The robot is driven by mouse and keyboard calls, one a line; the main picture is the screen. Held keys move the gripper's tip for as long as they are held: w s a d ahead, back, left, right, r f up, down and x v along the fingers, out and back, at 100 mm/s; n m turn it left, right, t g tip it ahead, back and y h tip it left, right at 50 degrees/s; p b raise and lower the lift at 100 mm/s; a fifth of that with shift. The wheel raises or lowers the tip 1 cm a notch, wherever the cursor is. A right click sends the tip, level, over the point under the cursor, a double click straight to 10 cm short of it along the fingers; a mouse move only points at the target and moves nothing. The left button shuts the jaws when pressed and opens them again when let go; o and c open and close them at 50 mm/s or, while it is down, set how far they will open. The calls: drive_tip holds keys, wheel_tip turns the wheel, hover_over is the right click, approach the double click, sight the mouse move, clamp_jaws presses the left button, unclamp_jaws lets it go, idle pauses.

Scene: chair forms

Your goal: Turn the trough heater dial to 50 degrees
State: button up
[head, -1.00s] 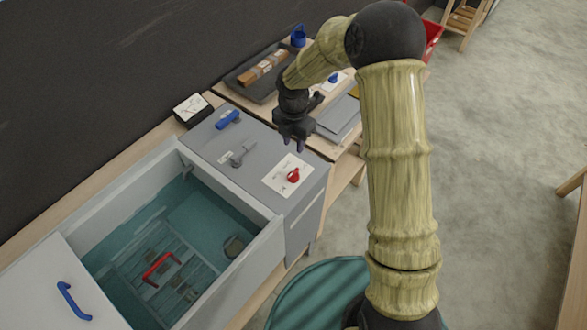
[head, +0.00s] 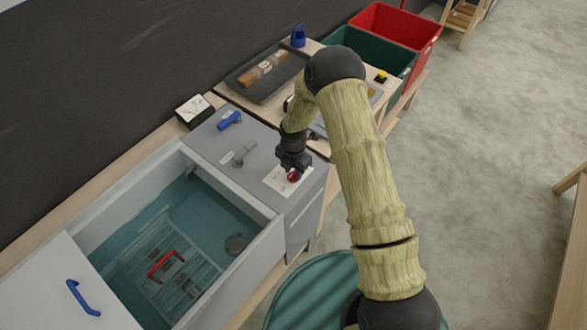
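The trough heater dial (head: 294,176) is a small red knob on a white plate (head: 276,183) on the grey panel at the right end of the water trough (head: 262,248). My gripper (head: 295,169) points down right at the dial and covers its upper part. The fingers are too small and too hidden to tell whether they are open, closed or touching the knob. The marks on the plate are too small to read, so the dial's setting cannot be told.
A grey lever (head: 242,152) and a blue handle (head: 229,119) sit on the same panel, left of the dial. A red handle (head: 165,264) stands on a rack in the water. A dark tray (head: 243,85), a green crate (head: 407,65) and a red crate (head: 432,36) are behind.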

clamp_jaws()
